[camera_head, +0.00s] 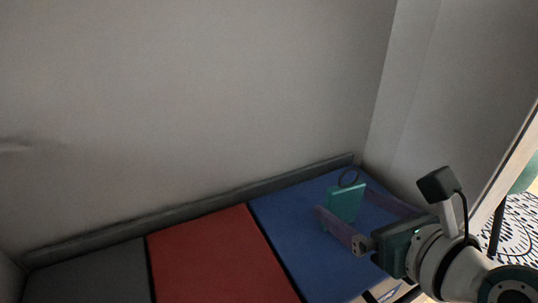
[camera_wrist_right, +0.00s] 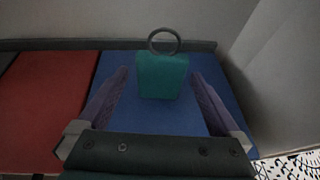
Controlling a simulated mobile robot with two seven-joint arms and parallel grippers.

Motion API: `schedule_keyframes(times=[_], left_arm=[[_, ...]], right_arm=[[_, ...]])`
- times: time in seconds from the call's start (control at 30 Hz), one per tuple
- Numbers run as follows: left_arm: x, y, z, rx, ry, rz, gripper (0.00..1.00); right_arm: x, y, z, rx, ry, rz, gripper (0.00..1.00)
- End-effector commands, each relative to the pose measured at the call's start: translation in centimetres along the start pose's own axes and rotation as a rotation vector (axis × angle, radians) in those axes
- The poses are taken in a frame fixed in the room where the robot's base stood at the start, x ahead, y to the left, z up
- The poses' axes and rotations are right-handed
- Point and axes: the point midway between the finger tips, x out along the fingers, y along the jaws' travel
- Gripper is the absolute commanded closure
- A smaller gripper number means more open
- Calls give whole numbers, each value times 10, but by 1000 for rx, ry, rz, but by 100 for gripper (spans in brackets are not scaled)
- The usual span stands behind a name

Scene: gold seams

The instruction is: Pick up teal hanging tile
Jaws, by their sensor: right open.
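The teal hanging tile (camera_head: 343,204) is a block with a dark ring on top, over the blue section at the right of the head view. In the right wrist view the teal tile (camera_wrist_right: 162,78) stands upright with its ring up, centred between the two purple fingers. My right gripper (camera_head: 345,208) is open, with one finger on each side of the tile. In the right wrist view my right gripper (camera_wrist_right: 160,80) shows gaps between both fingers and the tile. My left gripper is in neither view.
The surface has a blue section (camera_head: 290,232), a red section (camera_head: 215,262) and a dark grey section (camera_head: 90,277). A low grey rim (camera_head: 200,208) runs along the back, before a plain wall. A wall (camera_head: 440,90) closes in at the right. The red and grey sections are clear.

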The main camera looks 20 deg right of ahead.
Motion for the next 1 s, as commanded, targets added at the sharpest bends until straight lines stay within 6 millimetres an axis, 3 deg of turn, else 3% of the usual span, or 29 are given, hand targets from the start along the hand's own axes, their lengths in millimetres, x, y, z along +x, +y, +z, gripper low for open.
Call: schedule_keyframes(times=[0.43, 0.73, 1.0], left_arm=[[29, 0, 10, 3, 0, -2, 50], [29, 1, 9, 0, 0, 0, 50], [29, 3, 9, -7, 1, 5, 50]], right_arm=[[57, -1, -3, -2, 0, 1, 0], [61, -1, -1, -4, 2, 1, 0], [61, -1, -1, -4, 2, 1, 30]])
